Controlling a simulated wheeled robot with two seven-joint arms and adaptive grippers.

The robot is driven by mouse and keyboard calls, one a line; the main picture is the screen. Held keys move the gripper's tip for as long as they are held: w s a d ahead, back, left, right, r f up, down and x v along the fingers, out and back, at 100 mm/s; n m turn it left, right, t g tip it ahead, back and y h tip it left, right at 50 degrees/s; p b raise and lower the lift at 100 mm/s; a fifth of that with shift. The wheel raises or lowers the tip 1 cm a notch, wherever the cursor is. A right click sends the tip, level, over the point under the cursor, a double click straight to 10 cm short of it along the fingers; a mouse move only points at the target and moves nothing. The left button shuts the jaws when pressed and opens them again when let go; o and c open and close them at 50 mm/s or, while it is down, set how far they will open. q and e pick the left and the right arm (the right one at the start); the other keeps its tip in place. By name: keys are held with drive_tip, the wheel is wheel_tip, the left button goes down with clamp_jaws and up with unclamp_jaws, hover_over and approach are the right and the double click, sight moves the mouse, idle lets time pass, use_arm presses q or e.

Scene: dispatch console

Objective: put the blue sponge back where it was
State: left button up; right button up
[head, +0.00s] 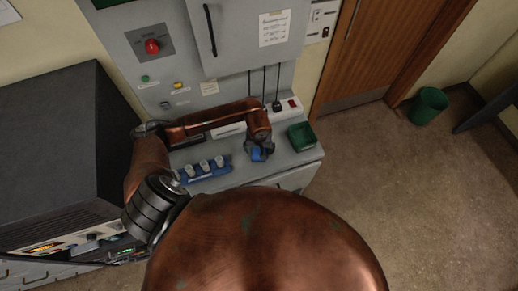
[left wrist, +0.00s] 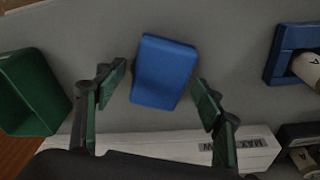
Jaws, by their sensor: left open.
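The blue sponge (head: 257,155) lies on the grey console top (head: 285,168). It also shows in the left wrist view (left wrist: 164,72), slightly tilted in the picture. My left gripper (head: 259,146) is over the sponge and partly hides it in the head view. In the left wrist view its green-padded fingers stand open on both sides of the sponge, with a gap on each side. My right gripper is not in view.
A green open tray (head: 301,136) is right of the sponge. A blue rack (head: 205,175) with white cylinders stands to its left. A white strip (left wrist: 130,143) lies behind the sponge. The upright cabinet (head: 228,45) rises at the back.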

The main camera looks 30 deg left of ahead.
use_arm(q)
drive_tip(key=shift+r, duration=0.45)
wheel_tip(320, 180, up, 11)
drive_tip(key=s+b, duration=0.1)
drive_tip(key=b, duration=0.2)
drive_tip(key=shift+s+d, duration=0.3)
drive_tip(key=shift+d, duration=0.15)
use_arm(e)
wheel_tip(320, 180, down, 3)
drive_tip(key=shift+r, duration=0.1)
use_arm(q)
drive_tip(key=shift+r, duration=0.1)
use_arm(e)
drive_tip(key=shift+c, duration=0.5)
